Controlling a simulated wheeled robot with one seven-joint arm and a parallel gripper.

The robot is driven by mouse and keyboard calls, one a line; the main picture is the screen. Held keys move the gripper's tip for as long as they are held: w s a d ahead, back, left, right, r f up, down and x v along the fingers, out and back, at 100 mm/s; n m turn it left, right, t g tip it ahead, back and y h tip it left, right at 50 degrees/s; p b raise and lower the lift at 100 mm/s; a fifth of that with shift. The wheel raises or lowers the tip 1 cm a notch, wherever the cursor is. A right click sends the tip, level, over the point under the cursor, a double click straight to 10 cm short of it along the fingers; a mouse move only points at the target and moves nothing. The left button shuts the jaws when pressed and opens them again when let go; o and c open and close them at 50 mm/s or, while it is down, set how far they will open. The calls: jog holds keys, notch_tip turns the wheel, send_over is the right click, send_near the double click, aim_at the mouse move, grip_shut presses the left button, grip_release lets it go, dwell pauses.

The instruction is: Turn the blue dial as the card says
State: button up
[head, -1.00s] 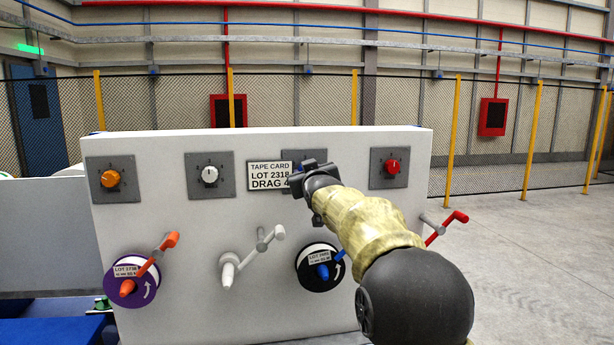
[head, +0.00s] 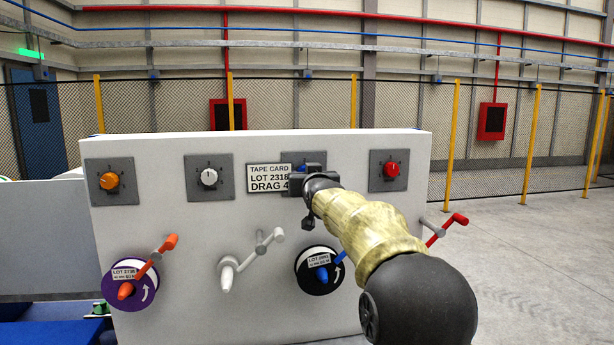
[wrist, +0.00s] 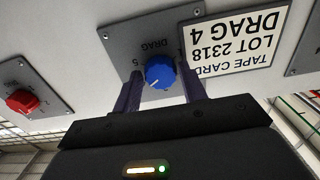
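The blue dial (wrist: 160,72) sits on a grey plate marked DRAG on the white panel. In the wrist view, which shows the panel upside down, a pale pointer mark shows at its lower left. My gripper (wrist: 161,84) is open, with one finger on each side of the dial; I cannot tell whether they touch it. In the head view my gripper (head: 312,184) hides most of the dial. The card (head: 268,178) reads TAPE CARD, LOT 2318, DRAG 4; it also shows in the wrist view (wrist: 238,40).
Orange (head: 109,181), white (head: 209,177) and red (head: 391,170) dials share the panel. Below are cranks and reels, including a purple reel (head: 147,291) and a black-rimmed reel (head: 306,286) with a blue hub. The floor to the right is clear.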

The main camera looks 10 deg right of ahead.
jog(key=shift+o, duration=1.1)
jog(key=shift+s+r, duration=0.1)
jog(key=s+b, duration=0.4)
jog(key=s, duration=1.3)
jog(key=shift+s, duration=0.1)
